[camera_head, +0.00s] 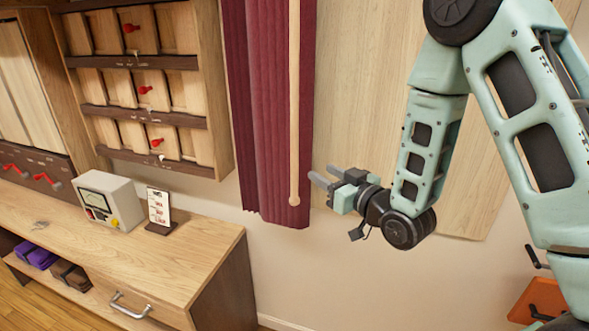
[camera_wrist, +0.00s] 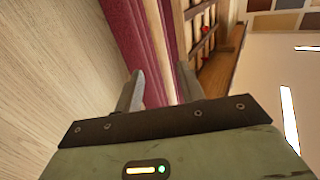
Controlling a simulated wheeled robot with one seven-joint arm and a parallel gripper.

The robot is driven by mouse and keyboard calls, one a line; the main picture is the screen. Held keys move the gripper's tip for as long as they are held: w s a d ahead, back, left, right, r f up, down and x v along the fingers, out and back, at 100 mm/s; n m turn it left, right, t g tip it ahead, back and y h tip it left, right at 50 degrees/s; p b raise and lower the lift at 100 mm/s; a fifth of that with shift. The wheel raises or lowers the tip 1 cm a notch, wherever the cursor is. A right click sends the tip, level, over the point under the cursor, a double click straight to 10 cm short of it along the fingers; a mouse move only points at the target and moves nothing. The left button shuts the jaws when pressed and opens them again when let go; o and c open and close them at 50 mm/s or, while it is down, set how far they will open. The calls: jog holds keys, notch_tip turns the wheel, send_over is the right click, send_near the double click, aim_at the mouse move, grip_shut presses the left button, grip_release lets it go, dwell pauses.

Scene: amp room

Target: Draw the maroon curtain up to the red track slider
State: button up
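The maroon curtain (camera_head: 266,110) hangs bunched in folds on the wall, left of a pale wood panel. A long pale wooden rod (camera_head: 294,100) hangs in front of its right edge and ends in a rounded tip near the hem. My gripper (camera_head: 320,173) is just right of the rod's lower part, its fingers pointing left at it. In the wrist view my gripper (camera_wrist: 160,86) is open, with the rod (camera_wrist: 158,40) seen between its fingers and the curtain (camera_wrist: 124,30) behind. The fingers do not appear closed on it. The track and the red slider are out of view.
A wooden cabinet (camera_head: 222,90) with red knobs stands left of the curtain, above a wooden counter (camera_head: 190,262) bearing a meter box (camera_head: 108,200) and a small card stand (camera_head: 160,208). An orange box (camera_head: 540,300) is at lower right. Wall below the curtain is clear.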

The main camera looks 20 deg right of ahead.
aim_at(297, 157)
jog(key=shift+w+a+f+b, duration=0.1)
jog(key=shift+w+f+b, duration=0.1)
jog(key=shift+b, duration=1.05)
jog(key=p+x, duration=0.2)
jog(key=x, duration=0.1)
jog(key=p+x, duration=0.1)
jog(key=x, duration=0.2)
jog(key=p+x, duration=0.2)
jog(key=x, duration=0.2)
jog(key=shift+w+r+p, duration=0.15)
jog(key=shift+r+p, duration=0.15)
jog(key=shift+r, duration=0.1)
jog(key=shift+w+a+f, duration=0.15)
jog(key=shift+w+a, duration=0.1)
jog(key=shift+w, duration=0.4)
grip_shut()
jog(key=shift+d, duration=0.1)
